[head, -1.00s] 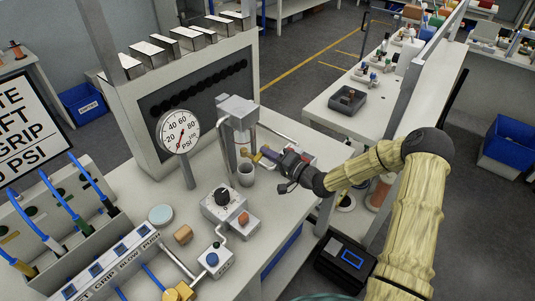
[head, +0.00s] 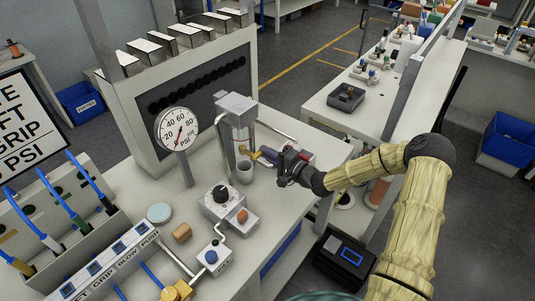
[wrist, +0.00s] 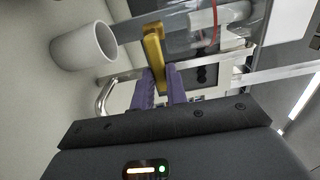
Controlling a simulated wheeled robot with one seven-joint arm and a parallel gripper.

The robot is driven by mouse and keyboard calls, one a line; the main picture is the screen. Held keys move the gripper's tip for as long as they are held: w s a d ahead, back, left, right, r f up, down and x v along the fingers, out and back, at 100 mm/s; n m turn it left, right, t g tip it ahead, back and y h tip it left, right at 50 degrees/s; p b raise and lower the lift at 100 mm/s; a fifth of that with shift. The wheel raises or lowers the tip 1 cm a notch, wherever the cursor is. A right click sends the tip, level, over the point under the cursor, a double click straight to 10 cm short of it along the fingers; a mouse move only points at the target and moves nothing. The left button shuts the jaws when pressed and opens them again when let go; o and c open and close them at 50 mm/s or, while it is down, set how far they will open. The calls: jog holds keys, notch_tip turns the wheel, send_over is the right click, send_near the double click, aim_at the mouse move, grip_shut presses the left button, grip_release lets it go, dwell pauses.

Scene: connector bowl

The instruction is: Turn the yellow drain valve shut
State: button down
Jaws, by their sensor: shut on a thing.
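The yellow drain valve handle (head: 256,155) sticks out from the foot of a clear cylinder under a grey block. In the wrist view the handle (wrist: 154,48) runs down between my purple fingertips. My gripper (head: 266,153) is shut on the handle, with a finger on each side (wrist: 160,88). The clear bowl (wrist: 190,40) has a red ring around it in the wrist view. The valve's far end and stem are partly hidden. A small cup (head: 245,173) stands just below the valve, and it is at the left in the wrist view (wrist: 84,46).
A round PSI gauge (head: 177,128) stands left of the clear cylinder. A box with a black knob (head: 221,194) and one with an orange button (head: 242,216) are in front of the cup. A bent metal pipe (head: 278,131) passes behind my gripper.

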jog(key=c, duration=1.4)
grip_release()
jog(key=shift+f, duration=0.1)
jog(key=b+v, duration=0.3)
jog(key=v, duration=1.4)
jog(key=shift+d, duration=0.2)
jog(key=shift+s, duration=0.1)
